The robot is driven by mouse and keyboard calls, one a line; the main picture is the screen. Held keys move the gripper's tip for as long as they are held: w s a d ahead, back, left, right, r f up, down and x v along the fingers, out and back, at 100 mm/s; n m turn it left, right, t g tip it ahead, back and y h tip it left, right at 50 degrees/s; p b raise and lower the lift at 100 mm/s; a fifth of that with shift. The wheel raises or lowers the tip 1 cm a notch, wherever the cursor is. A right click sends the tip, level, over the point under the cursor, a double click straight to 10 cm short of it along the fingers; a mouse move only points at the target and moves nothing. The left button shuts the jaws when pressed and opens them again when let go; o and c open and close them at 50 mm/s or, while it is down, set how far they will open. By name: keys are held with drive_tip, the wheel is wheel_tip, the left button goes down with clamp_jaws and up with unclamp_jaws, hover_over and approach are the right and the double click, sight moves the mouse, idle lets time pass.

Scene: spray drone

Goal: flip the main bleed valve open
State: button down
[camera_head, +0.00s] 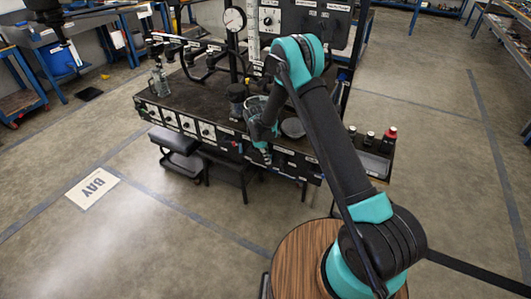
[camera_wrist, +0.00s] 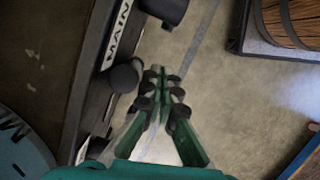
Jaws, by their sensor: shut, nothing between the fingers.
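In the wrist view a white label reading MAIN (camera_wrist: 118,33) is on the dark front edge of the bench. A dark round knob-like part (camera_wrist: 126,76) sticks out just below the label, and another dark cylindrical part (camera_wrist: 166,9) is above it. I cannot tell which of them is the main bleed valve, or its position. My gripper (camera_wrist: 160,72) is shut and empty, its green fingers just right of the lower dark part, apparently apart from it. In the head view my gripper (camera_head: 266,155) is at the front panel of the bench; my wrist hides part of that panel.
The black bench (camera_head: 200,95) carries a pressure gauge (camera_head: 234,19), a glass bottle (camera_head: 160,80) and a dark jar (camera_head: 236,98).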

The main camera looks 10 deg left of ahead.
drive_tip(key=shift+s+d+f, duration=0.1)
drive_tip(key=shift+d+f, duration=0.25)
drive_tip(key=shift+d, duration=0.4)
drive_tip(key=shift+s+d+f, duration=0.15)
drive_tip(key=shift+d+f, duration=0.15)
drive_tip(key=shift+d, duration=0.4)
drive_tip(key=shift+s+d+f, duration=0.1)
drive_tip(key=shift+d+f, duration=0.25)
drive_tip(key=shift+d, duration=0.4)
